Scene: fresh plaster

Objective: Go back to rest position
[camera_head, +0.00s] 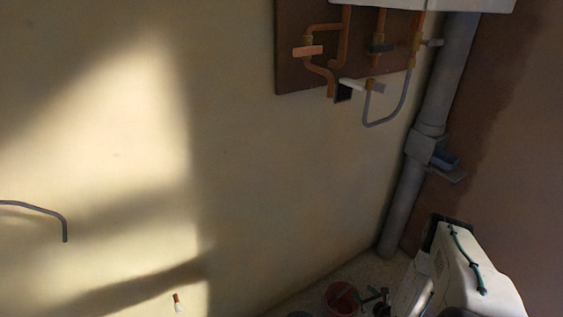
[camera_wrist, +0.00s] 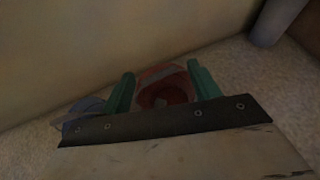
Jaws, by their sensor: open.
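My gripper (camera_wrist: 160,70) shows in the wrist view as two green fingers spread apart, with nothing held between them. In the head view my gripper (camera_head: 376,297) is low, near the bottom edge, beside my pale arm link. A red round container (camera_wrist: 156,77), perhaps a bucket, shows beyond and between the fingers in the wrist view. In the head view the red container (camera_head: 341,299) is on the floor just left of my gripper. My arm reaches down at the lower right, low near the wall corner.
A grey vertical pipe (camera_head: 404,196) with a bracket runs down the corner. Copper pipes (camera_head: 310,50) on a brown board are high on the wall. The pale wall (camera_head: 240,150) stands close behind.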

